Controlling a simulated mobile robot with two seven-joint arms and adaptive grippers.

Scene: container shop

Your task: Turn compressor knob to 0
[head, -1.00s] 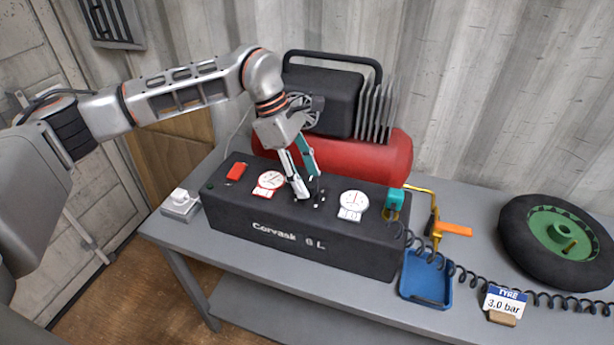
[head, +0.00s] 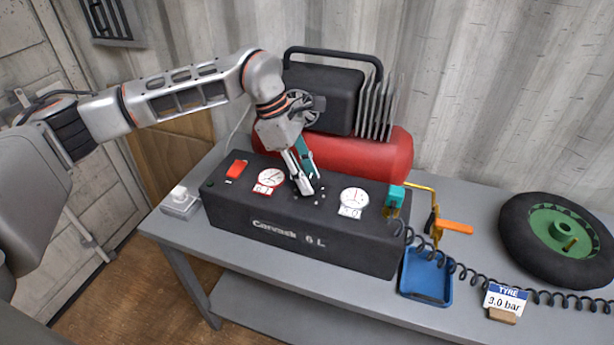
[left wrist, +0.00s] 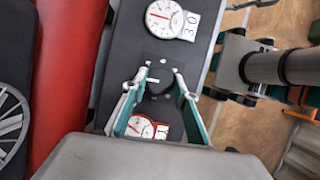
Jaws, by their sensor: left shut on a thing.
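The black compressor box (head: 250,222) stands on the table with two round gauges on its top. My left gripper (head: 312,192) reaches down onto the top between the gauges. In the left wrist view its fingers (left wrist: 160,70) are closed around the dark round knob (left wrist: 153,84), which has a white pointer mark. The fingers hide most of the knob in the head view. The left gauge (head: 271,178) has a red-edged display; the right gauge (head: 354,197) has a display that reads 3.0 in the wrist view (left wrist: 190,26).
A red switch (head: 237,168) is left of the gauges. A red tank (head: 360,155) lies behind. At right are a blue tray (head: 447,290), a coiled black hose (head: 470,276), a tyre (head: 520,230) and a 3.0 bar sign (head: 505,300).

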